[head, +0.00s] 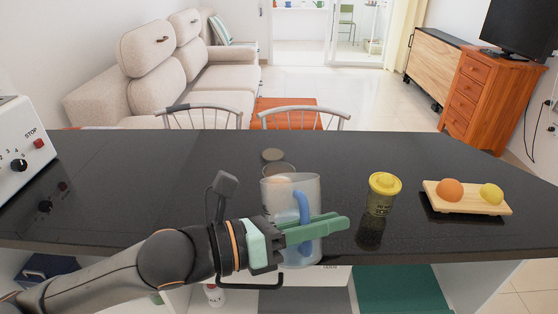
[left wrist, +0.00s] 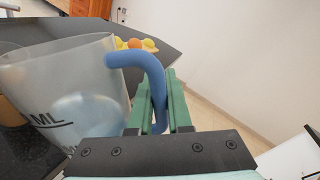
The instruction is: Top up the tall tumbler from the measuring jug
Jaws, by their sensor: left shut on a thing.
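The measuring jug (head: 283,208) is a frosted, see-through vessel with a blue handle, near the counter's front edge and about upright. In the left wrist view the jug (left wrist: 58,75) fills the left side and shows dark "ML" markings. My left gripper (head: 318,230) has its green fingers shut on the blue handle (left wrist: 152,75). Whether the jug's base touches the counter is hard to tell. A clear round vessel with a dark ellipse at its top (head: 274,156) stands just behind the jug, partly hidden; it may be the tall tumbler. My right gripper is not in view.
The dark counter (head: 130,175) is clear at left of the jug. A yellow-lidded container (head: 382,195) stands right of the jug. Farther right a wooden board (head: 468,206) holds an orange and a lemon. A white appliance (head: 15,150) stands at the left edge. Two chairs stand behind.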

